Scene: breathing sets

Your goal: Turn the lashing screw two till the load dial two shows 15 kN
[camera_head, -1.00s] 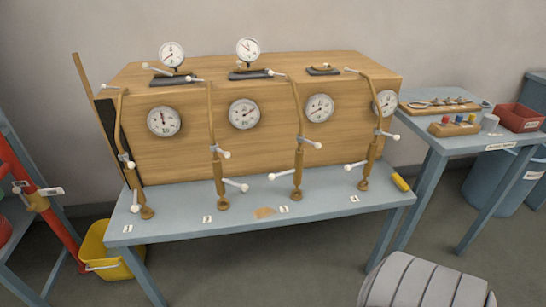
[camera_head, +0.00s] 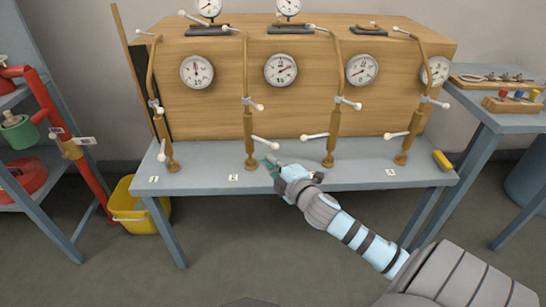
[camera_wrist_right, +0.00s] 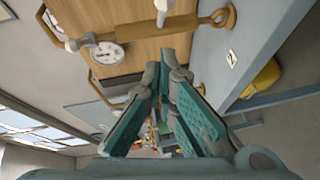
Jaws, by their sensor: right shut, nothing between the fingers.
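Lashing screw two (camera_head: 249,125) is the brass upright behind the "2" label, with white-tipped handles (camera_head: 266,142) at its side. It also shows sideways in the wrist view (camera_wrist_right: 205,23). The round white dial just right of it (camera_head: 281,70), on the wooden crate, appears to be load dial two; its reading is too small to tell. My right gripper (camera_head: 270,162) is shut and empty, with teal fingers, just right of the screw's foot and below its lower handle. Its fingers also show in the wrist view (camera_wrist_right: 160,74). My left gripper is out of view.
Other brass screws with white handles stand on both sides, the nearest at right (camera_head: 334,125). The wooden crate (camera_head: 300,112) fills the back of the blue-grey table (camera_head: 205,178). A yellow bucket (camera_head: 135,207) stands at left, and a side table (camera_head: 505,120) at right.

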